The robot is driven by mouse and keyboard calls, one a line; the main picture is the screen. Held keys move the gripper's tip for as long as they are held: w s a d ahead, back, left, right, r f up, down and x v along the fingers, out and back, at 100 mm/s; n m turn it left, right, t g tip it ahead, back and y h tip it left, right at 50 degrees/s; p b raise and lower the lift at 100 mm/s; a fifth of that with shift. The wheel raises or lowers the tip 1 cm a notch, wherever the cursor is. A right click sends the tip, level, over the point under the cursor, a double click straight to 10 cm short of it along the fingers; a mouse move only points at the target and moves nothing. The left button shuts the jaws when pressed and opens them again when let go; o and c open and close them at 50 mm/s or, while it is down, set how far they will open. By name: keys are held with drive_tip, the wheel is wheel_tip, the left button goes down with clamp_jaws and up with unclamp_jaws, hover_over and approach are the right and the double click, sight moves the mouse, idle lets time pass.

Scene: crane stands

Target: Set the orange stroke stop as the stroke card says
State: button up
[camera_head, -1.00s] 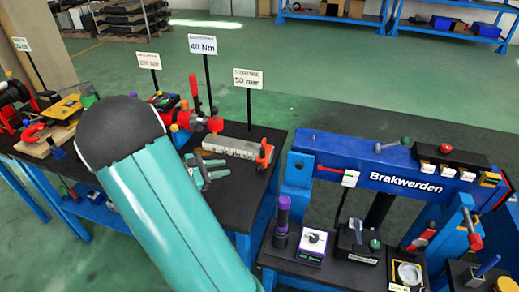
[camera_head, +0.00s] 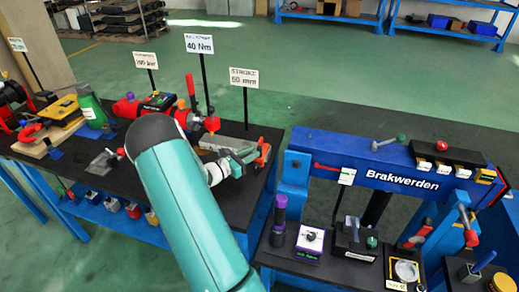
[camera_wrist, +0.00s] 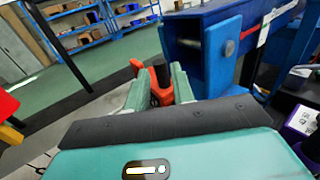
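The orange stroke stop (camera_head: 263,155) stands at the right end of a grey metal rail (camera_head: 228,144) on the dark bench. The white stroke card (camera_head: 244,78) on a black post behind it reads "STROKE 50 mm". My gripper (camera_head: 246,161) is at the stop, reaching it from the left. In the wrist view my gripper (camera_wrist: 160,86) has its two green fingers apart, with the orange stop (camera_wrist: 158,95) and a dark round post between them. I cannot tell whether the fingers touch it. Any scale on the rail is too small to read.
A red unit (camera_head: 130,107) with a 40 Nm card (camera_head: 199,44) stands left of the rail. A blue Brakwerden beam (camera_head: 390,172) stands close on the right, also near my right finger in the wrist view (camera_wrist: 222,52). Bare bench lies in front of the rail.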

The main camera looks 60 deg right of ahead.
sight(259, 147)
drive_tip(key=shift+x, duration=2.3)
clamp_jaws()
drive_tip(key=shift+w, duration=0.1)
drive_tip(key=w, duration=0.5)
drive_tip(key=w+a, duration=0.1)
drive_tip(key=w, duration=0.3)
drive_tip(key=w+a, duration=0.1)
drive_tip(key=w, duration=0.4)
drive_tip(key=shift+w+a, duration=0.2)
drive_tip(key=shift+w, duration=0.15)
unclamp_jaws()
